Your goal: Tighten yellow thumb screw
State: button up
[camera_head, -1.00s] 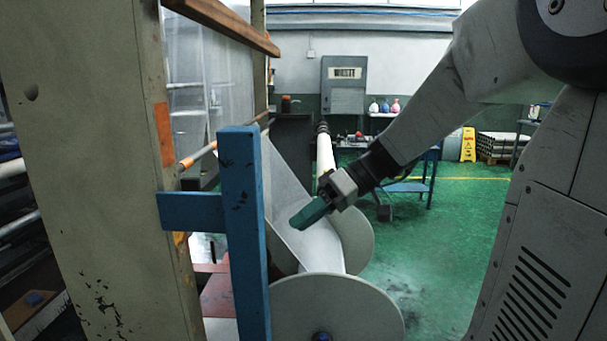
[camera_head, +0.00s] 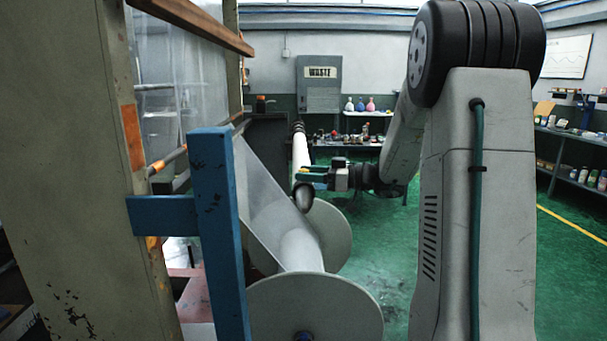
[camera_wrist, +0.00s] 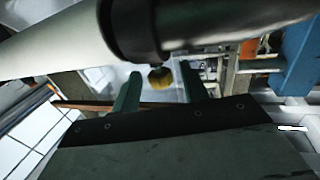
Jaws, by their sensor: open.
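The yellow thumb screw (camera_wrist: 160,77) shows in the wrist view as a round, ribbed knob under a dark collar (camera_wrist: 130,28). It appears between the two teal fingers of my gripper (camera_wrist: 161,73), with space on both sides. I cannot tell how deep it lies between them. In the head view my gripper (camera_head: 304,173) is level, points left and is open beside the lower end of the white roller (camera_head: 300,150). The screw is not clearly visible in that view.
A blue post (camera_head: 215,240) and a large worn beige frame (camera_head: 75,170) stand at the left. Two grey discs (camera_head: 315,308) with a film roll between them (camera_head: 300,250) lie below my gripper. Green floor (camera_head: 380,240) is open to the right of the discs.

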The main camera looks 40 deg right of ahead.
jog(key=shift+w+a, duration=0.5)
jog(key=shift+w, duration=0.05)
jog(key=c, duration=0.9)
jog(key=shift+c, duration=0.2)
jog(key=shift+m+t+h, duration=0.4)
jog(key=shift+h, duration=0.1)
jog(key=m+t+h, duration=0.1)
jog(key=m+h, duration=0.1)
jog(key=h, duration=0.1)
jog(key=m+t+h, duration=0.2)
jog(key=m+h, duration=0.1)
jog(key=h, duration=0.1)
jog(key=shift+a+h, duration=0.1)
jog(key=shift+h, duration=0.2)
jog(key=shift+m+h, duration=2.4)
jog(key=shift+h, duration=1)
jog(key=shift+h, duration=0.3)
